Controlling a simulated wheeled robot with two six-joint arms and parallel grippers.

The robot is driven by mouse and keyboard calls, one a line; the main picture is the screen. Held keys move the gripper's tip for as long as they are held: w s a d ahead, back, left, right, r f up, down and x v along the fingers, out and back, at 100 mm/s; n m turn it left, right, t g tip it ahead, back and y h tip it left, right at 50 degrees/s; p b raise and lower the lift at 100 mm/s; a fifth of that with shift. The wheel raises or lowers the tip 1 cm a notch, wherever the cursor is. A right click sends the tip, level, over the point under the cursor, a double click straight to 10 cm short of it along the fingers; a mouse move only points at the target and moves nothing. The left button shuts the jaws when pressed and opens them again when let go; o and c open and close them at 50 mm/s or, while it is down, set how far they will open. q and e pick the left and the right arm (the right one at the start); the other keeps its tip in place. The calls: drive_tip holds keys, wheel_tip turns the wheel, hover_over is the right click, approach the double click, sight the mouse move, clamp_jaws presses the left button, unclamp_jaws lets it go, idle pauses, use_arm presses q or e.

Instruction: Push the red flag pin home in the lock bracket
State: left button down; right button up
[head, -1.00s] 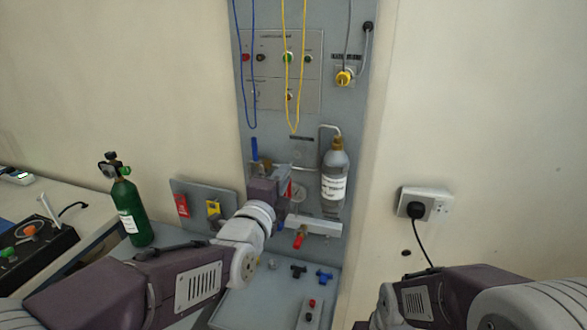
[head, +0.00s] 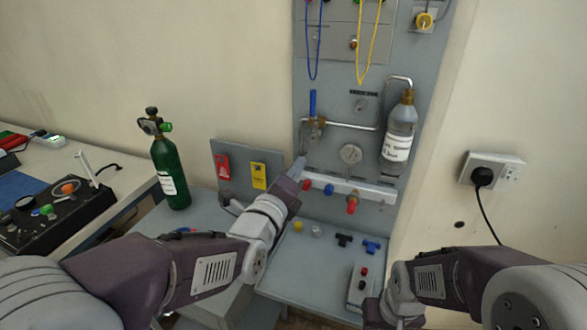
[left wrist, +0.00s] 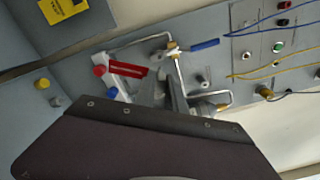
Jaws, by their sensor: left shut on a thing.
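My left gripper (head: 300,166) reaches up to the wall panel, left of the round gauge. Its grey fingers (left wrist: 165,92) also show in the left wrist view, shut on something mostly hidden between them. A red flag-like strip (left wrist: 128,69) shows beside the fingers there, so the held thing looks like the red flag pin. Its shaft is hidden, and the flag does not show in the head view. I cannot make out the lock bracket or how the pin sits in it. My right gripper's fingers are out of view.
A white bar (head: 375,191) with red and blue knobs runs right of the gripper. A gauge (head: 350,154), blue-handled valve (head: 313,104) and grey bottle (head: 399,130) are close by. Red (head: 222,166) and yellow (head: 259,176) tags hang left. A green cylinder (head: 171,172) stands farther left.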

use_arm(q)
drive_tip(key=shift+w+a, duration=0.15)
drive_tip(key=shift+a, duration=0.15)
drive_tip(key=shift+x, duration=2.95)
drive_tip(key=shift+d, duration=0.15)
drive_tip(key=shift+p+x, duration=0.55)
drive_tip(key=shift+x, duration=2.15)
drive_tip(key=c, duration=1.3)
unclamp_jaws()
